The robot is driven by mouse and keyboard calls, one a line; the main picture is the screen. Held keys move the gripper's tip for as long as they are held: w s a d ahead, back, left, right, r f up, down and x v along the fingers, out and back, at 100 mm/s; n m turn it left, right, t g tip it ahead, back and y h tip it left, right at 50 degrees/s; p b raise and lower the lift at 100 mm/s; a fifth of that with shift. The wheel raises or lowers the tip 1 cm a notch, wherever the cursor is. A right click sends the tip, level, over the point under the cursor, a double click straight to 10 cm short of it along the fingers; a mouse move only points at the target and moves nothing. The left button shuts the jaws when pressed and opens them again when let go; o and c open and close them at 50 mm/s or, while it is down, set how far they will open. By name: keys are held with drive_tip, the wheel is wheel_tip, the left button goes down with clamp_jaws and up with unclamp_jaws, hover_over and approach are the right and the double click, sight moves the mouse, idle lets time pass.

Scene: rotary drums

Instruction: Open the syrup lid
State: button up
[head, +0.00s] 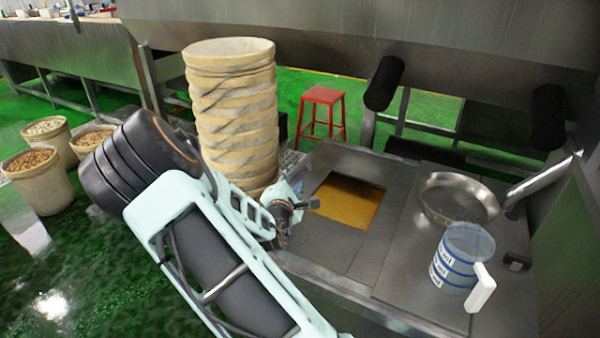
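A steel syrup tank (290,262) has a rectangular opening with amber syrup (346,201) showing inside. Flat metal panels surround the opening. I cannot tell for certain which panel is the lid, or whether the lid is hinged or sliding. My gripper (298,207) is at the left edge of the opening, close to the tank's rim. It is small and partly hidden by my arm, so I cannot tell whether its fingers are open or touching anything.
A steel bowl (457,198) and a measuring jug (460,262) with blue bands stand on the right panel. A small black handle (517,262) is beside them. A tall stack of tan baskets (235,110) stands behind my arm. A red stool (322,108) is at the back.

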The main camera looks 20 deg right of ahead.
sight(297, 171)
drive_tip(key=b+x, duration=0.2)
drive_tip(key=x, duration=0.7)
drive_tip(key=shift+c, duration=0.3)
clamp_jaws()
